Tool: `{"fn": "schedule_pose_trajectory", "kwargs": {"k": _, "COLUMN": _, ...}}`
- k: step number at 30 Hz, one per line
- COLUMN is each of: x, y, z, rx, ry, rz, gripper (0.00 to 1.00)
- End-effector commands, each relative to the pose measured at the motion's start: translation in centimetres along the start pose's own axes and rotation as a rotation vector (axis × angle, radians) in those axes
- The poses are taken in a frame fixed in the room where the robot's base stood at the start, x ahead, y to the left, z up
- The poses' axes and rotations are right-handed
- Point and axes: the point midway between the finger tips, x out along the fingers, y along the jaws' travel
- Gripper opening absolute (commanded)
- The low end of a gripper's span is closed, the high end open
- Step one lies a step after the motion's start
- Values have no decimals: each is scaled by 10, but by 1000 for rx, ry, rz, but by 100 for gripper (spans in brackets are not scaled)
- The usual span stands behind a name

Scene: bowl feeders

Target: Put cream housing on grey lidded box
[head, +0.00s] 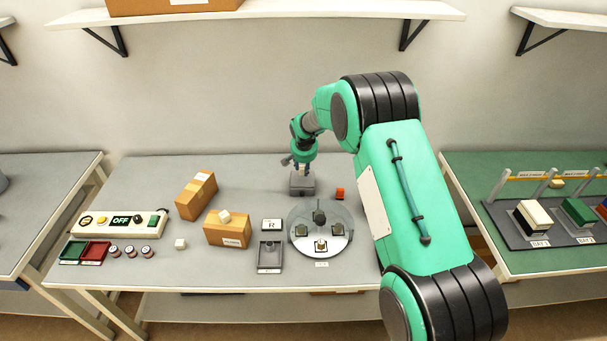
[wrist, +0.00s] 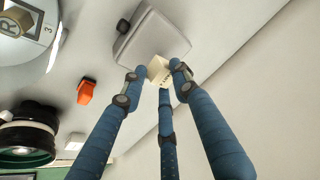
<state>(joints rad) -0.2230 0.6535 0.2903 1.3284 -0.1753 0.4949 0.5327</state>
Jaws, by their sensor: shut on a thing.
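The cream housing (wrist: 158,69) is between the fingertips of my gripper (wrist: 157,82), which is shut on it in the wrist view. The grey lidded box (wrist: 152,42) lies just beyond the housing there; I cannot tell whether the two touch. In the head view the grey lidded box (head: 302,187) stands at the back of the grey table, and my gripper (head: 303,168) points down right above it. The housing is too small and too covered by my fingers to make out clearly in the head view.
An orange piece (head: 340,193) stands right of the box. A round plate with several dark fixtures (head: 321,252) is in front. Cardboard boxes (head: 196,195) and a control panel (head: 122,222) are to the left. Two other pale cubes (head: 180,244) (head: 224,216) are at left.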

Motion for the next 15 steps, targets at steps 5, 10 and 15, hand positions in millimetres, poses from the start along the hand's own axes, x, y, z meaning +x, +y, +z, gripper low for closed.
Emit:
{"fn": "schedule_pose_trajectory", "kwargs": {"k": 5, "x": 2, "y": -2, "z": -4, "rx": 0, "ry": -1, "rz": 0, "gripper": 8}}
{"fn": "schedule_pose_trajectory", "kwargs": {"k": 10, "x": 2, "y": -2, "z": -4, "rx": 0, "ry": -1, "rz": 0, "gripper": 8}}
{"fn": "schedule_pose_trajectory", "kwargs": {"k": 15, "x": 6, "y": -1, "z": -2, "rx": 0, "ry": -1, "rz": 1, "gripper": 8}}
